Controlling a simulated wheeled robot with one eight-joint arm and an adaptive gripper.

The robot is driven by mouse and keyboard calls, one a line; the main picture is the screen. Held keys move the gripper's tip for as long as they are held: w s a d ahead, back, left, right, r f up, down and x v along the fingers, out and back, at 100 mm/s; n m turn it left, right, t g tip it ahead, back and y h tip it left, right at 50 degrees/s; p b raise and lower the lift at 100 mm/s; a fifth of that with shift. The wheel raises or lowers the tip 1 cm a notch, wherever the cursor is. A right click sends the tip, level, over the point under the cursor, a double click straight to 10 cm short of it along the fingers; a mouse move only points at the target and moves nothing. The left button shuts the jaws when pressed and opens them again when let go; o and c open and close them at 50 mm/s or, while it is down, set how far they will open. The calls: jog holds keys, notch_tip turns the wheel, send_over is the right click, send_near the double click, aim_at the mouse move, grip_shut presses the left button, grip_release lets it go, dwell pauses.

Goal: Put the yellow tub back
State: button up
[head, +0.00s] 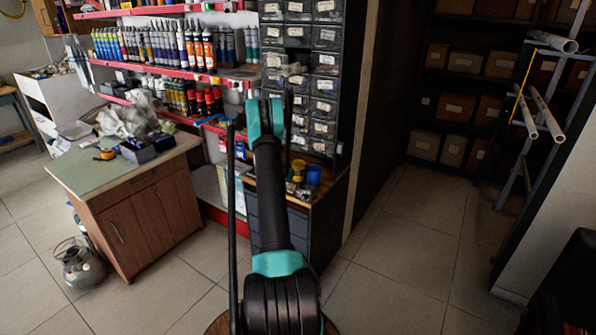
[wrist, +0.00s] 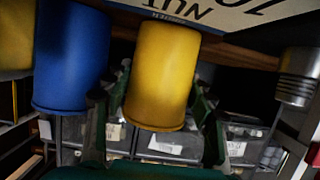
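In the wrist view, the picture looks upside down. A yellow tub (wrist: 162,75) fills the middle, between the two dark fingers of my gripper (wrist: 160,88). One finger is close along each side of it; I cannot tell whether they press on it. The tub is by a pale card or board (wrist: 235,12) lettered "NUT"; whether it rests on it or hangs just clear is unclear. In the head view, a yellow tub (head: 298,169) shows at the small counter below the drawer cabinet, and my arm hides my gripper there.
A blue tub (wrist: 70,58) stands close beside the yellow one, with another yellow thing (wrist: 15,40) at the far left edge. A ribbed metal can (wrist: 296,78) is on the right. Drawer cabinets (head: 325,85) rise behind the counter. Floor at the right (head: 400,250) is clear.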

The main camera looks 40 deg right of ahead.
jog(key=shift+o, duration=0.5)
jog(key=shift+a+r, duration=0.1)
jog(key=shift+r, duration=0.1)
jog(key=v, duration=1.1)
jog(key=shift+s+a, duration=0.2)
jog(key=s+a+r+n+y, duration=0.3)
jog(key=s+a+r, duration=0.25)
jog(key=a, duration=0.35)
jog(key=s+a+r+n+y, duration=0.35)
jog(key=s+a, duration=0.25)
jog(key=a, duration=0.4)
jog(key=s+a+f+n+g+y, duration=0.1)
jog(key=s+a+n+y, duration=0.5)
jog(key=s+a, duration=1.5)
jog(key=s+n, duration=0.1)
jog(key=s, duration=0.2)
jog(key=shift+s+a+f, duration=0.25)
jog(key=shift+s+f, duration=0.05)
jog(key=shift+f, duration=0.1)
jog(key=shift+y, duration=0.25)
